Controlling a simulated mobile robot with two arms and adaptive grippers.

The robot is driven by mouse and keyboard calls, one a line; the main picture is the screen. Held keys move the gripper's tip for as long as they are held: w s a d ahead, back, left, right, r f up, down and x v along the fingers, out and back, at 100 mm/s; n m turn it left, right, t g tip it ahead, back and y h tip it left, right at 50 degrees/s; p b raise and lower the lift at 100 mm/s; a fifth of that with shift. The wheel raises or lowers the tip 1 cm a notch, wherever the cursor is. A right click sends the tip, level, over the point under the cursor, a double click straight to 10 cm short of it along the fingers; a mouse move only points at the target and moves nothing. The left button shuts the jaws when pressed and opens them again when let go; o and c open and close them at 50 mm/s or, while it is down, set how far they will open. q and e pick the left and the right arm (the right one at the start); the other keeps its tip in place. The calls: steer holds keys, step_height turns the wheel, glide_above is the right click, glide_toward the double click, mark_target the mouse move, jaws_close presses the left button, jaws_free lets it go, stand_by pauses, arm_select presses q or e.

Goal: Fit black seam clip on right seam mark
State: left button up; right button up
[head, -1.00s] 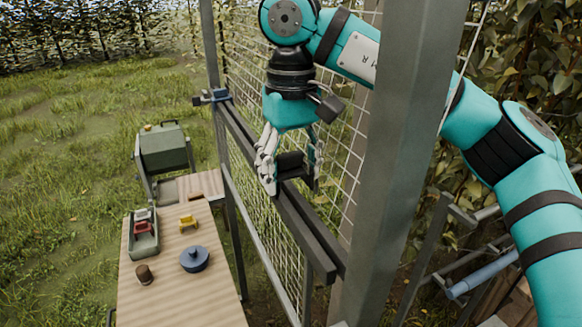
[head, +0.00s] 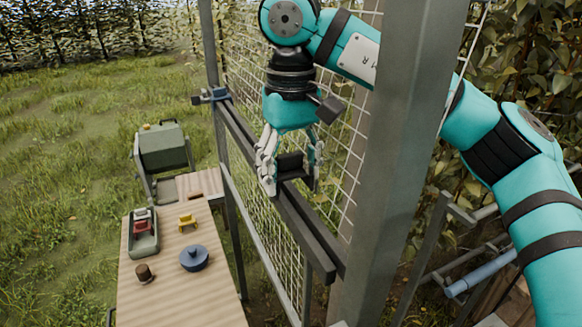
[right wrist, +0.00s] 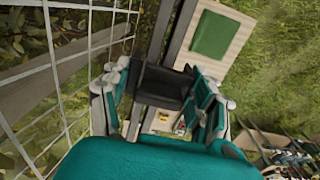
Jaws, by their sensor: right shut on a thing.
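My right gripper (head: 290,172) is shut on the black seam clip (head: 291,164), holding it at the dark double rail (head: 262,160) of the mesh fence. In the right wrist view the black clip (right wrist: 163,88) sits between the two fingers of the gripper (right wrist: 165,100), over the rail. I cannot tell whether the clip touches the rail or is just above it. The right seam mark cannot be made out. My left gripper is not in view.
A wooden table (head: 165,285) at left carries a grey tray (head: 143,245) with a red item, a yellow clip (head: 187,220), a blue round pot (head: 194,258) and a brown cup (head: 144,273). A grey post (head: 395,170) stands close to my right arm. Wire mesh runs behind the rail.

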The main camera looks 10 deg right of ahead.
mark_target(291, 193)
steer(key=shift+f, duration=0.2)
stand_by(0.6)
steer(key=shift+f+b, duration=0.75)
steer(key=shift+f, duration=0.2)
stand_by(0.4)
steer(key=shift+f+b, duration=0.65)
steer(key=shift+f, duration=0.5)
stand_by(1.2)
steer(key=o, duration=1.1)
